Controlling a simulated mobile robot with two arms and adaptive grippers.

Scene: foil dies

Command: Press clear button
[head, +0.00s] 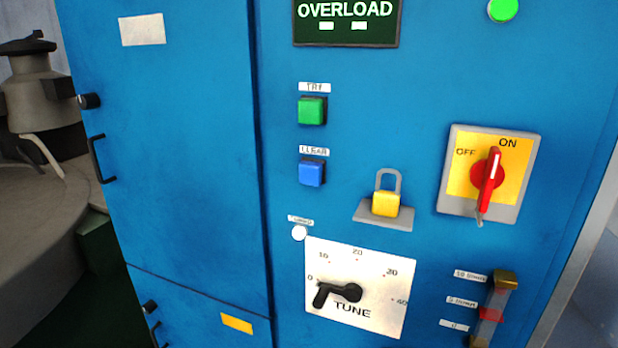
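The clear button is a blue square button (311,173) on the blue cabinet front, below a small white label (314,152) reading CLEAR. It sits under a green square button (312,110) labelled TRY. A dark display (346,22) above reads OVERLOAD in white letters. Neither of my grippers shows in the head view, and nothing covers the blue button.
Right of the clear button are a yellow padlock (385,204) on a grey bracket and a red rotary switch (487,174) near ON. Below is a TUNE dial (340,293) with a black pointer knob. A cabinet door (170,150) with black handles fills the left.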

